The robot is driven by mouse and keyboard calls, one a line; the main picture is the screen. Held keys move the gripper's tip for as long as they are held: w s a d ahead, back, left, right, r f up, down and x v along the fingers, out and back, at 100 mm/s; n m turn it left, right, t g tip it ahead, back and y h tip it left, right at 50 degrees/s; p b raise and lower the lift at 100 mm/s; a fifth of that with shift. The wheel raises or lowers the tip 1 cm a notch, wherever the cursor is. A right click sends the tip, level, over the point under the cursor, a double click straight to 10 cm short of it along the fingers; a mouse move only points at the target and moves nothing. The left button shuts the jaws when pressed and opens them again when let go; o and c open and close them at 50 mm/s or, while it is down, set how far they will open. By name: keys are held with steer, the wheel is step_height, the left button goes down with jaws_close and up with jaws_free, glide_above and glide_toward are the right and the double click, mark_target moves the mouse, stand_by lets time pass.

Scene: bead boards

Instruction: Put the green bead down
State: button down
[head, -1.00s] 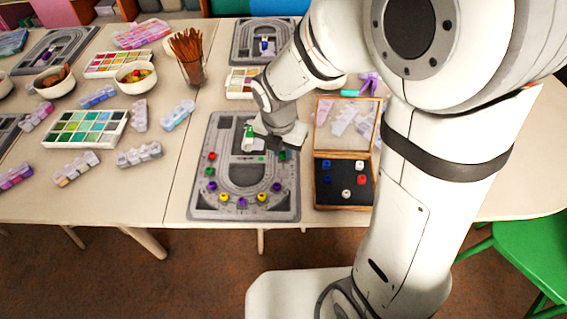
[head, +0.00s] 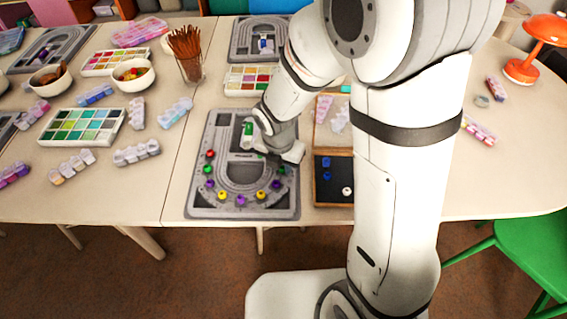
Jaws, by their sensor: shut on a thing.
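The grey bead board (head: 200,205) lies flat on the table with a curved row of beads in its U-shaped channel. The row shows red, green, purple and yellow beads, with a purple bead (head: 276,186) at the lower right. My gripper (head: 284,163) is low over the right side of the channel, shut on a green bead (head: 281,170). This bead shows just below the fingers, above the purple bead and across from another green bead (head: 208,170) on the left. I cannot tell whether it touches the board.
A wooden box (head: 319,190) with a few loose beads stands right of the board, partly hidden by my arm. A cup of brown sticks (head: 191,68) and a palette (head: 250,79) stand behind. A green chair (head: 520,255) is at the right.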

steer(key=c, duration=1.3)
jaws_free()
steer(key=shift+s+f, duration=0.15)
steer(key=shift+f, duration=0.05)
steer(key=shift+r, duration=0.1)
step_height(320, 180, up, 13)
steer(key=s+p, duration=0.1)
steer(key=p, duration=0.2)
steer(key=s+d+r+m, duration=0.2)
steer(key=s+d+m, duration=0.3)
steer(key=m, duration=1)
steer(key=s+d+r+m, duration=0.3)
steer(key=s+d+m, duration=0.2)
steer(key=m, duration=1.1)
steer(key=d, duration=0.3)
steer(key=shift+s+r+t+y, duration=0.25)
steer(key=shift+r+t+y, duration=0.05)
steer(key=shift+r+y, duration=0.1)
step_height(320, 180, up, 5)
steer(key=p, duration=0.4)
steer(key=shift+s+r+p, duration=0.1)
steer(key=shift+r+p, duration=0.1)
steer(key=shift+p, duration=0.1)
